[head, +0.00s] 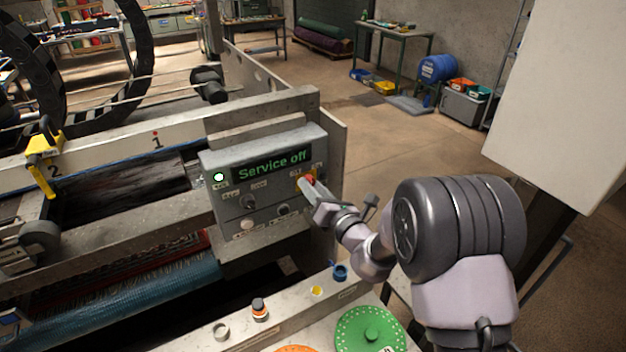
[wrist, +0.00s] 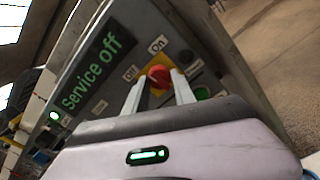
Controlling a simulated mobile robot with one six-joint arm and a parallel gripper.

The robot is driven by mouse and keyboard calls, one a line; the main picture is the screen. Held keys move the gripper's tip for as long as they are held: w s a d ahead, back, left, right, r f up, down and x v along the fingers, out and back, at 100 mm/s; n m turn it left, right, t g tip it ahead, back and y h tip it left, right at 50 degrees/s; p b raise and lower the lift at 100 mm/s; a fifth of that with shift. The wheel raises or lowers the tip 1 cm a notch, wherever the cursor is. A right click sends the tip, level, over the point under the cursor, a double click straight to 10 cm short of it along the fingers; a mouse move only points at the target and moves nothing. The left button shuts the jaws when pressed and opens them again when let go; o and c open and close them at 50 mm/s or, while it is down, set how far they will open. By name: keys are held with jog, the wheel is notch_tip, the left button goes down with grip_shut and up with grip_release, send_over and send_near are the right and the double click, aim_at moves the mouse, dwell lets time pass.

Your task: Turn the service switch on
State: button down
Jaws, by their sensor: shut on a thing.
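The service switch (wrist: 159,75) is a red rotary knob on a yellow plate, with "Off" and "On" labels beside it in the wrist view. In the head view the red switch (head: 308,180) shows at the right end of the grey control panel (head: 225,200), partly hidden by my gripper. My gripper (wrist: 160,84) is shut on the switch, one finger on each side of the knob. It also shows in the head view (head: 309,188), reaching in from the right. The panel display (head: 272,164) reads "Service off" in green, and a green lamp (head: 219,177) is lit to its left.
Other knobs and a pale button (head: 246,224) sit on the panel. Below are a counter with a blue cup (head: 340,272), a small bottle (head: 259,309) and a green disc (head: 368,332). A yellow clamp (head: 42,160) stands at left.

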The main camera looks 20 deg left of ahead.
jog(key=shift+r+m+p, duration=0.1)
jog(key=shift+m+p, duration=3.5)
jog(key=shift+m, duration=1.2)
jog(key=c, duration=1)
grip_release()
jog(key=shift+c, duration=0.2)
jog(key=b+v, duration=0.1)
jog(key=v, duration=1.6)
jog(key=shift+s+b, duration=0.25)
jog(key=shift+b, duration=0.1)
